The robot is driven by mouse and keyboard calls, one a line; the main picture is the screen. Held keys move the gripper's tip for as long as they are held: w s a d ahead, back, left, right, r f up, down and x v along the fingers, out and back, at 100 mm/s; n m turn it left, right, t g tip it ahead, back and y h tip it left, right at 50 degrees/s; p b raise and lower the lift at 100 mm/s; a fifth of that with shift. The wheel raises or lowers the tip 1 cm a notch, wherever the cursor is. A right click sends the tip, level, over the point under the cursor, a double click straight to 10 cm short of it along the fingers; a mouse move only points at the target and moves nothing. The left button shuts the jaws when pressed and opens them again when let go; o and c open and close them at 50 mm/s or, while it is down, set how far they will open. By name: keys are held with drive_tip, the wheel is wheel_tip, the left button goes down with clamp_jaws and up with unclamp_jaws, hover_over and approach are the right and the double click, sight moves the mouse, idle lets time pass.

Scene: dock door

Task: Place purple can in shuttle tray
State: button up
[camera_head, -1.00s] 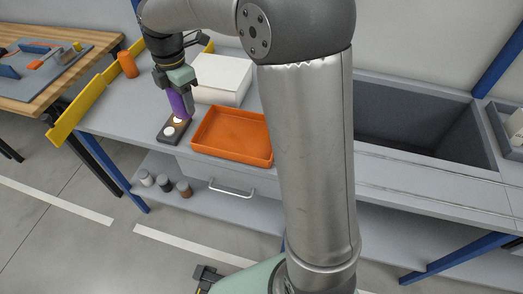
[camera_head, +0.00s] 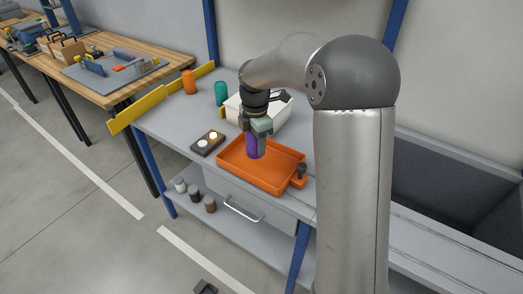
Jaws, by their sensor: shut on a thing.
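The purple can (camera_head: 253,147) is upright between the fingers of my gripper (camera_head: 256,133), which is shut on it. The can is over or inside the orange tray (camera_head: 234,170), toward its back left part. I cannot tell whether its bottom touches the tray floor. The rest of the tray looks empty. The gripper hides the top of the can.
A dark holder with pale round tops (camera_head: 208,143) lies left of the tray. A white box (camera_head: 270,112) stands behind it, with a teal can (camera_head: 221,93) and an orange can (camera_head: 189,82) farther back. A yellow rail (camera_head: 140,112) edges the bench's left end.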

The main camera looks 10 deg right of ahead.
drive_tip(key=f, duration=0.1)
drive_tip(key=w+d+f, duration=0.1)
drive_tip(key=f, duration=0.1)
drive_tip(key=shift+w+d, duration=0.35)
drive_tip(key=shift+d, duration=0.05)
drive_tip(key=shift+w+d+f, duration=0.1)
drive_tip(key=shift+f, duration=0.8)
drive_tip(key=shift+w+d+f, duration=0.1)
drive_tip(key=shift+f, duration=0.8)
drive_tip(key=shift+f, duration=0.25)
drive_tip(key=o, duration=1.1)
drive_tip(key=shift+o, duration=0.2)
